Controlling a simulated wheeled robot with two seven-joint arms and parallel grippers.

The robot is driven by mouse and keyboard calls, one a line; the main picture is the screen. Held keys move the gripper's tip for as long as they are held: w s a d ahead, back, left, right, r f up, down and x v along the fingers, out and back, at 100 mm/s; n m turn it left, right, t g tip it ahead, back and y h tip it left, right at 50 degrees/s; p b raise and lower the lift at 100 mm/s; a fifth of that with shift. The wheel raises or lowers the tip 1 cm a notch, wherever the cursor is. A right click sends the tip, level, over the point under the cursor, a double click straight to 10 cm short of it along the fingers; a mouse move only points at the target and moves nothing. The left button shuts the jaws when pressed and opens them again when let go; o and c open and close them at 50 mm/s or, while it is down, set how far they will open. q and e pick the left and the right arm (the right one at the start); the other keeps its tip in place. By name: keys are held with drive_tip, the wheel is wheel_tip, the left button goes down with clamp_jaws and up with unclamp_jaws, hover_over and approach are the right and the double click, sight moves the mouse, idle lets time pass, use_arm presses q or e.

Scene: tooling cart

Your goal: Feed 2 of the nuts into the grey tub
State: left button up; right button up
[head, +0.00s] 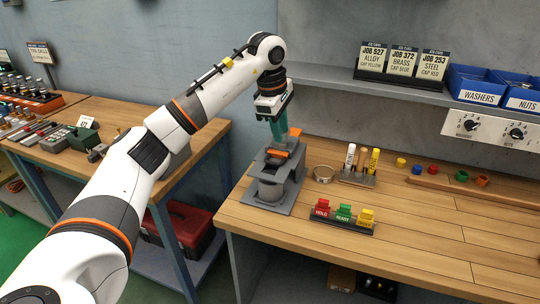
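A grey stand (260,200) is at the left end of the wooden bench. A round grey tub (269,188) sits low inside it, under a grey upper plate with an orange piece (288,150). A teal upright piece (278,125) rises above the orange piece. My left gripper (274,112) points down at the top of the teal piece. Its fingers are too small and overlapped to tell whether they grip it. A blue bin labelled NUTS (523,103) is on the right shelf; its contents are unclear. The tub's inside is hidden. My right gripper is not in view.
A WASHERS bin (478,97) stands beside the NUTS bin. A shallow round dish (323,174), a marker holder (357,178) and a block of coloured tags (343,222) are right of the stand. The bench's front right is clear.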

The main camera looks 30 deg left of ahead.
sight(271, 161)
use_arm(q)
drive_tip(key=shift+n+y, duration=0.3)
drive_tip(key=shift+y, duration=0.3)
drive_tip(key=a+f, duration=0.1)
drive_tip(key=f, duration=0.2)
drive_tip(key=a+f+p, duration=0.1)
drive_tip(key=f, duration=0.3)
drive_tip(key=w+a+f, duration=0.1)
drive_tip(key=f, duration=0.2)
drive_tip(key=shift+a+f+p, duration=0.15)
drive_tip(key=shift+a+p, duration=0.05)
drive_tip(key=shift+p, duration=0.1)
clamp_jaws()
